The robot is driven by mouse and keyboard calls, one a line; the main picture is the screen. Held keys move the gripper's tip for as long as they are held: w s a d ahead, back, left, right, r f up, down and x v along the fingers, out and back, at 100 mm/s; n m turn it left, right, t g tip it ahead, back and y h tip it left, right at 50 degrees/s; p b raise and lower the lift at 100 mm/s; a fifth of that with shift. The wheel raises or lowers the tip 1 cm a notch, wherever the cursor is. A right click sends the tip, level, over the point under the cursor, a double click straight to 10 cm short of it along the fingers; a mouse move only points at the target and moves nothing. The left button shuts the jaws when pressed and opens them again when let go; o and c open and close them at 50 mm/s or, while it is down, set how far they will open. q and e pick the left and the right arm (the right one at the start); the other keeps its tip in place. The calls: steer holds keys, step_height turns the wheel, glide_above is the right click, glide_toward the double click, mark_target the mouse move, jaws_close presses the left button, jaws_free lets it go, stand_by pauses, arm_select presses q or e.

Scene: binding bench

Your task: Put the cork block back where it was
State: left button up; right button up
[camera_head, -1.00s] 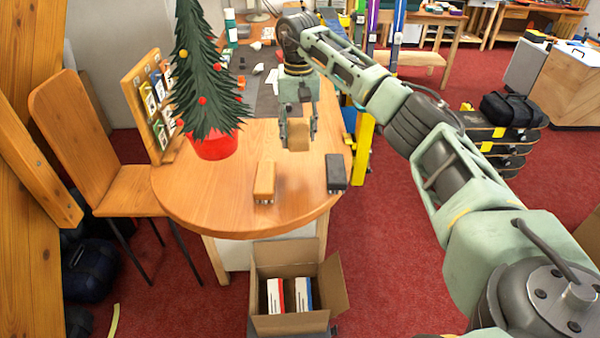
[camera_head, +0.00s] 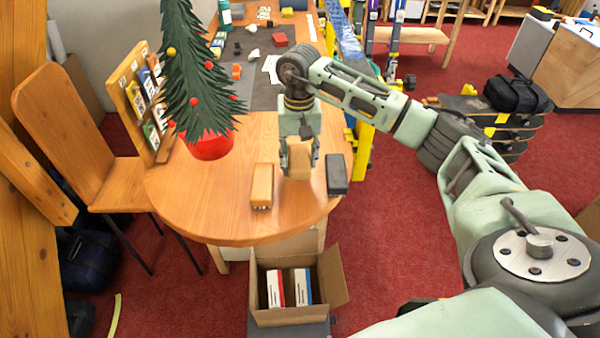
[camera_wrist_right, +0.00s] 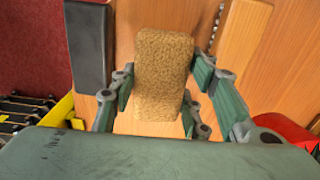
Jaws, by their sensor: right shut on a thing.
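The tan cork block (camera_head: 299,158) is between the fingers of my right gripper (camera_head: 299,160), over the round wooden table, between an orange-brown block and a dark grey block. In the right wrist view the speckled cork block (camera_wrist_right: 162,65) stands out between the two fingers of my right gripper (camera_wrist_right: 155,105), which are shut on its sides. I cannot tell whether its underside touches the table. My left gripper is not in view.
The orange-brown block (camera_head: 262,186) lies left of the cork block and the dark grey block (camera_head: 336,174) right of it. A small Christmas tree (camera_head: 197,80) in a red pot stands at the left. An open carton (camera_head: 337,283) sits below the table's front edge. The front tabletop is clear.

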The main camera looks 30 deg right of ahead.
mark_target(300, 188)
steer(key=shift+s+a+f+p, duration=0.25)
steer(key=shift+s+a+f, duration=0.1)
steer(key=shift+s, duration=0.2)
steer(key=shift+s+a+f+p, duration=0.2)
steer(key=shift+s+a+f, duration=0.1)
steer(key=shift+s, duration=0.25)
step_height(300, 188, down, 3)
steer(key=shift+f+p, duration=0.15)
steer(key=shift+p, duration=0.75)
steer(key=shift+f, duration=0.3)
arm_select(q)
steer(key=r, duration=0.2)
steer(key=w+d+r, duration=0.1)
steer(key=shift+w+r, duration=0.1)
arm_select(e)
steer(key=shift+f, duration=0.2)
steer(key=o, duration=1.1)
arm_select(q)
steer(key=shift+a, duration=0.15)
arm_select(e)
steer(key=shift+r, duration=0.1)
